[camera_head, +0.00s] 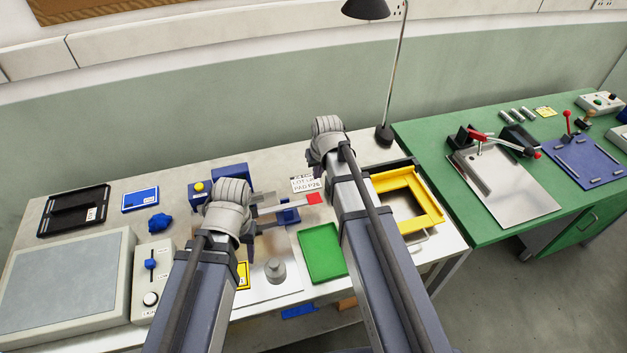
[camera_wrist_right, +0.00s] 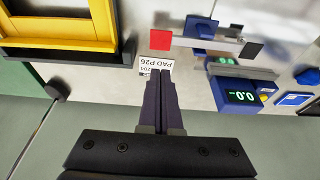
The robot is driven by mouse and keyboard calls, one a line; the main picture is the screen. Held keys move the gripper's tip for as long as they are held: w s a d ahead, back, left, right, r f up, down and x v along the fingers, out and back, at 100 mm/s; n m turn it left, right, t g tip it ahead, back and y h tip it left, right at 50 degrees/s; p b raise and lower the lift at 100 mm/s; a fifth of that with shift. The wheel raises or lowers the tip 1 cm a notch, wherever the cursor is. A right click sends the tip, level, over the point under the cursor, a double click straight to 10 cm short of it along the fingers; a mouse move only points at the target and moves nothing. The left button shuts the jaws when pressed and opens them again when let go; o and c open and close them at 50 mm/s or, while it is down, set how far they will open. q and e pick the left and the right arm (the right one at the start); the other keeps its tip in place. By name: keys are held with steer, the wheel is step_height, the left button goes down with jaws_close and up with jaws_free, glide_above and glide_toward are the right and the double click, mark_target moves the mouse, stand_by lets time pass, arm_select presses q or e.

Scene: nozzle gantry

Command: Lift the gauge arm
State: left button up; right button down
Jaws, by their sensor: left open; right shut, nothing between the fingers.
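The gauge arm (camera_head: 285,208) is a light grey bar with a red tab (camera_head: 314,198) at its right end. In the right wrist view the bar (camera_wrist_right: 215,42) and red tab (camera_wrist_right: 160,39) lie beyond my fingers, beside the blue gauge with a lit display (camera_wrist_right: 240,97). My left gripper (camera_head: 230,205) is open, over the left end of the bar; its fingertips are mostly hidden, so contact cannot be told. My right gripper (camera_wrist_right: 161,74) is shut and empty, near the white label card (camera_wrist_right: 155,66). In the head view its wrist (camera_head: 328,140) hides its fingers.
A green pad (camera_head: 321,252) and a yellow frame (camera_head: 433,207) lie on the white table. A control box (camera_head: 151,285) and a large grey plate (camera_head: 60,285) stand left. A lamp (camera_head: 384,135) stands at the back, and a green bench (camera_head: 465,220) adjoins right.

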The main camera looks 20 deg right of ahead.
arm_select(q)
steer(key=shift+s+f, duration=0.1)
step_height(320, 180, down, 12)
steer(key=b, duration=1.2)
arm_select(e)
glide_toward(318, 200)
steer(key=w+f, duration=0.2)
steer(key=f, duration=0.1)
steer(key=w+a+f, duration=0.1)
steer(key=f, duration=0.1)
steer(key=shift+a, duration=0.1)
arm_select(q)
steer(key=shift+f+b, duration=0.7)
steer(key=shift+b, duration=0.2)
arm_select(e)
steer(key=shift+f, duration=0.65)
arm_select(q)
step_height(318, 200, down, 3)
steer(key=b, duration=0.3)
arm_select(e)
steer(key=f, duration=0.1)
steer(key=d+f, duration=0.1)
steer(key=f, duration=0.1)
arm_select(q)
steer(key=shift+s+r, duration=0.1)
steer(key=shift+r, duration=0.05)
arm_select(e)
steer(key=shift+s+r, duration=0.1)
steer(key=shift+r, duration=0.05)
steer(key=shift+a, duration=0.1)
